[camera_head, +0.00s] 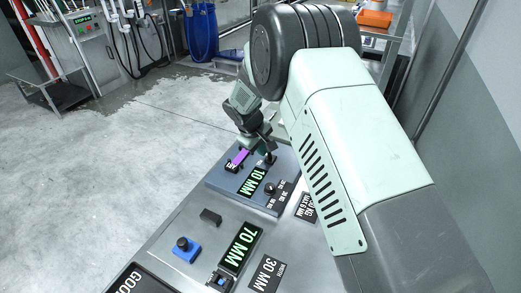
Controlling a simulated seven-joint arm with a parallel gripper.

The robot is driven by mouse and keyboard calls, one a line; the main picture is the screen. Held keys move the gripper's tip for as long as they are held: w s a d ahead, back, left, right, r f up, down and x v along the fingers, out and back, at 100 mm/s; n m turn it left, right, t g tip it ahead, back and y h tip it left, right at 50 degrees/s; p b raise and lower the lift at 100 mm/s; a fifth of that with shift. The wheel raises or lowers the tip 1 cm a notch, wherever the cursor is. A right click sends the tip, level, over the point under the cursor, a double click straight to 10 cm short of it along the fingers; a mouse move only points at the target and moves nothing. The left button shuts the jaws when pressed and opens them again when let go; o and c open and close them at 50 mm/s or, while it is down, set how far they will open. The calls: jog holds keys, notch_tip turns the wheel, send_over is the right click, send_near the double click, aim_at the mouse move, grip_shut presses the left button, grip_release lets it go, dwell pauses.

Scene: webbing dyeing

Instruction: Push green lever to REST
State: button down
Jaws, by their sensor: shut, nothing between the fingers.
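My gripper (265,149) is shut and empty, low over the far end of the grey control panel (204,245). It is close above a raised blue-grey unit (216,182) with a green-lit "10 MM" display (252,182). A purple bar (240,157) lies just left of the fingers. I cannot clearly make out a green lever; the gripper and my arm hide part of this area. I cannot tell whether the fingers touch anything, and no REST label is readable.
A blue-based black knob (184,246), a small black block (211,217) and a "70 MM" display (242,247) sit nearer on the panel. A black knob (269,188) stands by the "10 MM" display. The floor at left is clear.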

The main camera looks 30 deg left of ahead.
jog(key=shift+w+r+g, duration=0.25)
jog(key=shift+w+g, duration=0.3)
jog(key=shift+w+r+g, duration=0.2)
jog(key=shift+w+g, duration=0.3)
jog(key=shift+g, duration=0.05)
jog(key=shift+w+r, duration=0.15)
jog(key=shift+w, duration=0.1)
jog(key=w, duration=0.5)
jog(key=shift+w+r, duration=0.2)
jog(key=shift+w, duration=0.1)
